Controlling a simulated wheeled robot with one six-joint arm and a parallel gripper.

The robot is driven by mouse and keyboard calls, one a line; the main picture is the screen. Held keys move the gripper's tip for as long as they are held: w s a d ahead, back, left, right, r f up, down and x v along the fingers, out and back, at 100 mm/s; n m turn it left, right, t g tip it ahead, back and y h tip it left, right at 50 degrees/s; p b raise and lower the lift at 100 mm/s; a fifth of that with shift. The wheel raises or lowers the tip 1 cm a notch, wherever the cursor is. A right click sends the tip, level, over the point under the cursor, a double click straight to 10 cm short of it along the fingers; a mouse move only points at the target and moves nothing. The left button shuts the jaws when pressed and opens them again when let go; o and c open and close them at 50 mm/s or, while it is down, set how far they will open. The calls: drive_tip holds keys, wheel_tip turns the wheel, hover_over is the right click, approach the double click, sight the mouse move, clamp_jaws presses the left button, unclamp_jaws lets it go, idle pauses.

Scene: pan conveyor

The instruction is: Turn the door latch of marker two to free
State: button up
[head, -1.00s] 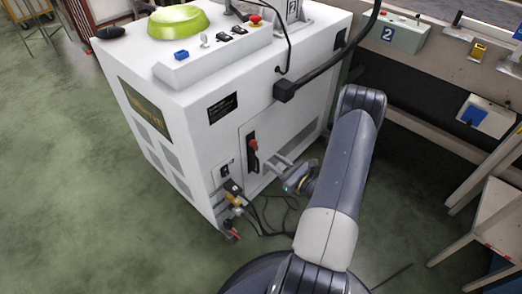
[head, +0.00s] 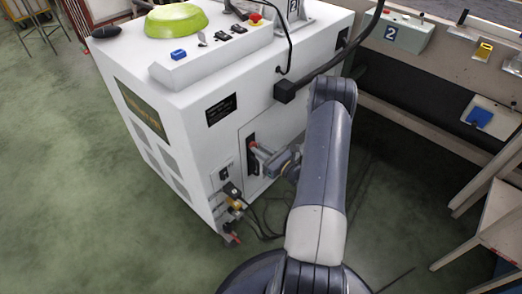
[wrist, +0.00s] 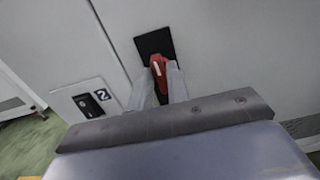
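The latch is a red handle (wrist: 158,70) on a black upright plate (wrist: 150,43), set in the white machine's side panel. My gripper (wrist: 161,78) is at the latch, with one pale finger on each side of the red handle. Whether the fingers press on it or only straddle it I cannot tell. In the head view my gripper (head: 264,154) reaches the black plate (head: 251,140) from the right and partly hides the handle.
A black switch (wrist: 90,105) is left of the latch. Cables and plugs (head: 236,200) hang low beside my arm.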

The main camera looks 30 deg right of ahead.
clamp_jaws()
drive_tip(key=shift+m, duration=0.3)
drive_tip(key=m+p, duration=0.1)
drive_tip(key=m, duration=0.4)
drive_tip(key=m+p, duration=0.1)
drive_tip(key=m, duration=0.5)
drive_tip(key=m+p, duration=0.1)
drive_tip(key=m, duration=0.5)
drive_tip(key=shift+d+f, duration=0.25)
drive_tip(key=shift+m, duration=0.3)
drive_tip(key=shift+o, duration=2)
unclamp_jaws()
